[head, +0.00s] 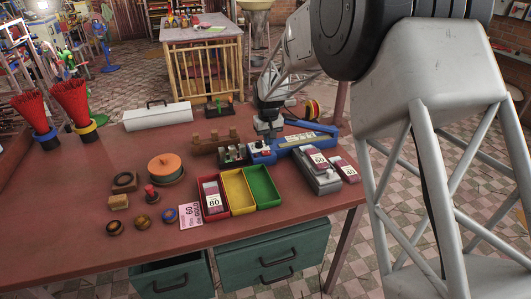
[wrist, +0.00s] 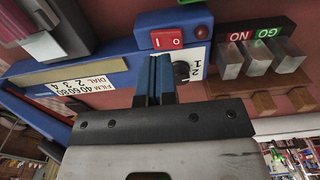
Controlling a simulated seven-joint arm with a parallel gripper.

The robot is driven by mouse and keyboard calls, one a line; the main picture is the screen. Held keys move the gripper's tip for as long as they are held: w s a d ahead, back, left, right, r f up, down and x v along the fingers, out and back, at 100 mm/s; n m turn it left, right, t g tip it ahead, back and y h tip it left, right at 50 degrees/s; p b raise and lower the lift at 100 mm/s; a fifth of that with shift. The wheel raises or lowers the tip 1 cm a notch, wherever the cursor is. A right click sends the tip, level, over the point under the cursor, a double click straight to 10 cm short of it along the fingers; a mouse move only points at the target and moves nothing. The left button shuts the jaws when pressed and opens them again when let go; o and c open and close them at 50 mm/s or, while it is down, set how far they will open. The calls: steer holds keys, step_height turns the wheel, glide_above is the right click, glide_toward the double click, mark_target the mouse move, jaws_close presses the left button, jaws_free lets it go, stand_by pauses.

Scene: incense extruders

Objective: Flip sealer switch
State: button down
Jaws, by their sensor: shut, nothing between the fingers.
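The blue sealer (head: 308,139) lies on the red-brown table, right of centre in the head view. Its red rocker switch (wrist: 167,39), marked I and O, shows at the top of the wrist view; I cannot tell which side is pressed. A dark red round lamp (wrist: 201,31) sits beside the switch, and a dark dial (wrist: 182,71) sits below it. My gripper (wrist: 161,62) is shut and empty, its blue-grey fingertips just below the switch in the wrist view and partly over the white dial label. Contact with the panel cannot be told. In the head view my gripper (head: 266,133) is over the sealer's left end.
GO and NO blocks (wrist: 258,57) stand right of the sealer in the wrist view. Red, yellow and green trays (head: 239,191) lie in front of it in the head view. A grey device (head: 318,173) stands to the right.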

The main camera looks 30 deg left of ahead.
mark_target(269, 152)
steer(key=shift+r, duration=1.7)
steer(key=shift+d, duration=0.1)
steer(key=shift+d+r, duration=0.2)
steer(key=s+d+r+m, duration=0.1)
steer(key=s+d+r, duration=0.4)
steer(key=d, duration=0.7)
steer(key=s+d+r+m+t, duration=0.1)
steer(key=s+d+r+m, duration=0.15)
steer(key=d+r, duration=0.6)
steer(key=s+d+r+m, duration=0.1)
steer(key=s+d+r, duration=0.25)
steer(key=d, duration=1.15)
steer(key=s+d+f+m, duration=0.1)
steer(key=s+d+m, duration=0.1)
steer(key=s+d, duration=0.8)
steer(key=s+d+f+m+t, duration=0.1)
steer(key=s+d+m, duration=0.1)
steer(key=s+d, duration=0.9)
steer(key=s, duration=0.9)
steer(key=shift+d+f+m+t, duration=0.15)
steer(key=shift+f+m+t, duration=0.15)
steer(key=shift+f+m, duration=0.1)
